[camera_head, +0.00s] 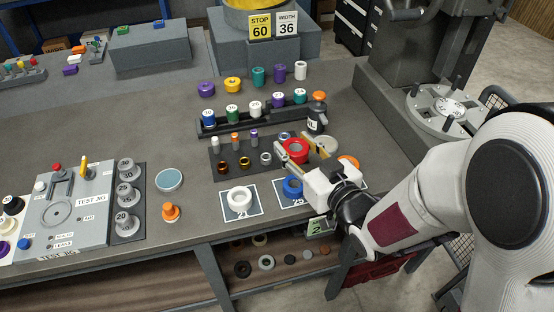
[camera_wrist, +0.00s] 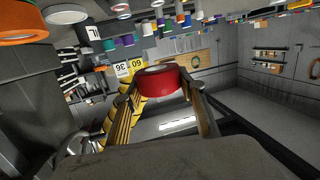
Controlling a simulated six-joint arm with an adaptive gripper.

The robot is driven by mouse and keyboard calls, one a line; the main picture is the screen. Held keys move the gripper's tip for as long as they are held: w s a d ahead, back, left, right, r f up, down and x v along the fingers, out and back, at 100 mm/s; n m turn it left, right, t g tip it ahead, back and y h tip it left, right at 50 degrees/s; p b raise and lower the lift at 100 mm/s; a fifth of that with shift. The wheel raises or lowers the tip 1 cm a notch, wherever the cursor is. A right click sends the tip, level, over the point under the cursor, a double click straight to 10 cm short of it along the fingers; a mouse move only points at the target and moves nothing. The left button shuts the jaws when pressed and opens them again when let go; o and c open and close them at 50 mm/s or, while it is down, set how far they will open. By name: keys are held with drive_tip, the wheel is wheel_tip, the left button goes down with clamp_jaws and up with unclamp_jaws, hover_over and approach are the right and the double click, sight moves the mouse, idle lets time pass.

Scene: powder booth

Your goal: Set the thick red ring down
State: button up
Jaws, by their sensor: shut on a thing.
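The thick red ring (camera_head: 296,146) is held between the fingers of my gripper (camera_head: 302,154), above the right side of the grey bench. In the wrist view the red ring (camera_wrist: 163,88) sits between the two fingertips (camera_wrist: 163,80). The gripper is shut on it.
A dark tray of small rings and posts (camera_head: 228,176) lies left of the red ring. Behind stands a black rack with several spools (camera_head: 217,128). A dark bottle (camera_head: 316,120) with an orange cap stands close behind the ring. The test jig (camera_head: 80,210) is far left. Bare bench (camera_head: 205,228) lies left of the cards.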

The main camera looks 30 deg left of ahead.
drive_tip(key=s+a+n+g+y, duration=0.2)
drive_tip(key=s+a+n+g, duration=0.1)
drive_tip(key=s+a, duration=0.6)
drive_tip(key=shift+s+a+r+g, duration=0.2)
drive_tip(key=shift+s+a+g, duration=0.2)
drive_tip(key=shift+g, duration=0.1)
drive_tip(key=shift+f, duration=0.1)
drive_tip(key=shift+f, duration=2.8)
drive_tip(key=shift+f, duration=2.1)
drive_tip(key=shift+f, duration=0.1)
drive_tip(key=o, duration=1.3)
